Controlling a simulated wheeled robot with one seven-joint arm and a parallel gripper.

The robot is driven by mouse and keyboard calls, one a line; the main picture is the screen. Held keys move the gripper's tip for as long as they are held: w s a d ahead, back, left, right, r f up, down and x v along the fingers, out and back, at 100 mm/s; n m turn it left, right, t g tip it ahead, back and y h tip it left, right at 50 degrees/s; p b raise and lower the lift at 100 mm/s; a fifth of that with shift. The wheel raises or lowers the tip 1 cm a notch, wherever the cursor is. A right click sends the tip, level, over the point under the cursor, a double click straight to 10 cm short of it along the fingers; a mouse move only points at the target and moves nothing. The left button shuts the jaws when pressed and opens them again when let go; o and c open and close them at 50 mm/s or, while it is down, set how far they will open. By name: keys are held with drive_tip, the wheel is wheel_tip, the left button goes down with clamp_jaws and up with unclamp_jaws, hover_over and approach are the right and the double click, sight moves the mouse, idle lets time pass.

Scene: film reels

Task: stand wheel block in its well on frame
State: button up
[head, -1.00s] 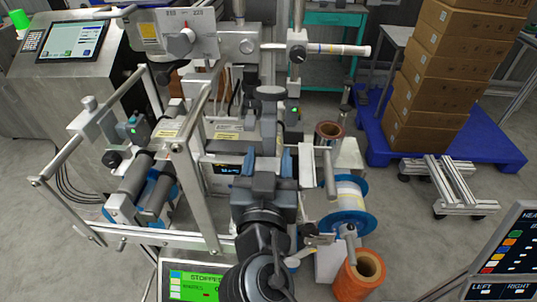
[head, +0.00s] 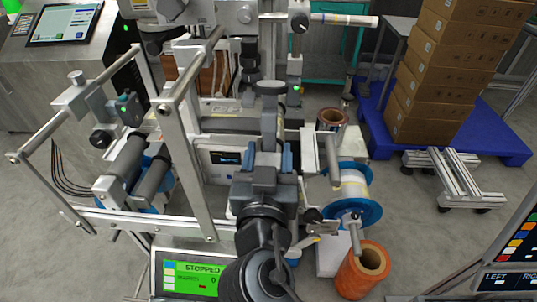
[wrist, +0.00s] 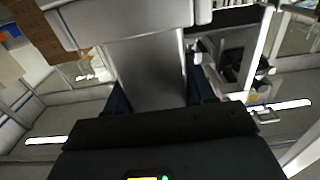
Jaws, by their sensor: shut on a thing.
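My gripper (head: 262,160) is in the middle of the head view, with blue fingers on both sides of a grey block. It is shut on this wheel block (head: 268,128), which stands up from the fingers and has a wider dark grey top. In the wrist view the block (wrist: 150,72) rises between the two dark fingers, with a wide pale bar across its far end. The labelling machine's metal frame (head: 130,222) lies around and behind my gripper. The well cannot be made out; the held block and my arm cover part of the frame.
A blue-flanged reel (head: 352,212) and an orange roll (head: 362,268) are close on the right. A slanted metal post (head: 188,165) and rollers (head: 128,165) stand on the left. A display reading STOPPED (head: 190,277) is low in front. Boxes (head: 450,65) stand back right.

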drive_tip(key=shift+s+f+b, duration=0.15)
drive_tip(key=shift+f+b, duration=0.85)
drive_tip(key=shift+b, duration=0.25)
idle(0.4)
drive_tip(key=o, duration=1.2)
drive_tip(key=shift+o, duration=0.2)
drive_tip(key=shift+f, duration=0.1)
drive_tip(key=shift+s, duration=0.1)
drive_tip(key=s+b, duration=0.1)
drive_tip(key=s, duration=0.6)
drive_tip(key=shift+s+b, duration=0.3)
drive_tip(key=shift+a, duration=0.1)
